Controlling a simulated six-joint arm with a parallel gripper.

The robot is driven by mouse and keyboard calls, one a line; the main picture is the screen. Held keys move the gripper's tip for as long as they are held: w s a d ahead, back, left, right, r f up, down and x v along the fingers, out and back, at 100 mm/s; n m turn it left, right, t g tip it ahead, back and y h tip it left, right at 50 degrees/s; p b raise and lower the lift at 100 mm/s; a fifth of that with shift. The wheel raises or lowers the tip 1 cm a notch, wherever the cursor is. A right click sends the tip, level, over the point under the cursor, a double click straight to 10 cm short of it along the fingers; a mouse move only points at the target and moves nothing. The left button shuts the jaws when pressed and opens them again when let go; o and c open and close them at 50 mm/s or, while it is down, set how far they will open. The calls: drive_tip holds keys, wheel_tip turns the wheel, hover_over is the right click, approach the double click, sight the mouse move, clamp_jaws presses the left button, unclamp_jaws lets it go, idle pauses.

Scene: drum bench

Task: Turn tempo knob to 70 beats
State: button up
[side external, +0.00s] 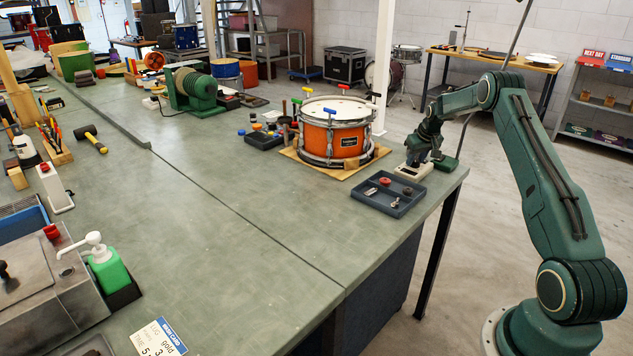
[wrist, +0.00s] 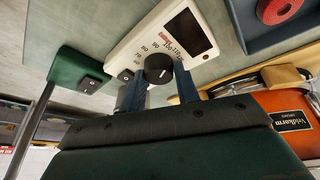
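The tempo device is a cream-white box with a dark screen. In the wrist view its tempo knob (wrist: 158,68) is black and round, with printed numbers around its upper edge. A small pale mark shows on the knob, but I cannot tell which number it points at. My gripper (wrist: 160,78) has its two blue fingers apart, one on each side of the knob. I cannot tell whether they touch it. In the side external view my gripper (side external: 419,158) points down over the white tempo device (side external: 412,171), hiding the knob.
A dark blue tray (side external: 388,193) with small parts lies close in front of the device. An orange drum (side external: 333,138) on a wooden board stands to its left. A green box (wrist: 82,75) with black switches sits beside the device. The bench edge is near on the right.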

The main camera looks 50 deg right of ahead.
drive_tip(key=shift+c, duration=1.2)
drive_tip(key=shift+n, duration=0.4)
drive_tip(key=n+y, duration=0.1)
drive_tip(key=n, duration=0.3)
drive_tip(key=shift+d+t+y, duration=0.15)
drive_tip(key=shift+t+y, duration=0.25)
drive_tip(key=shift+d+n+y, duration=0.1)
drive_tip(key=shift+n+y, duration=0.8)
drive_tip(key=shift+n, duration=1.4)
drive_tip(key=shift+s+n, duration=0.1)
drive_tip(key=shift+n, duration=0.5)
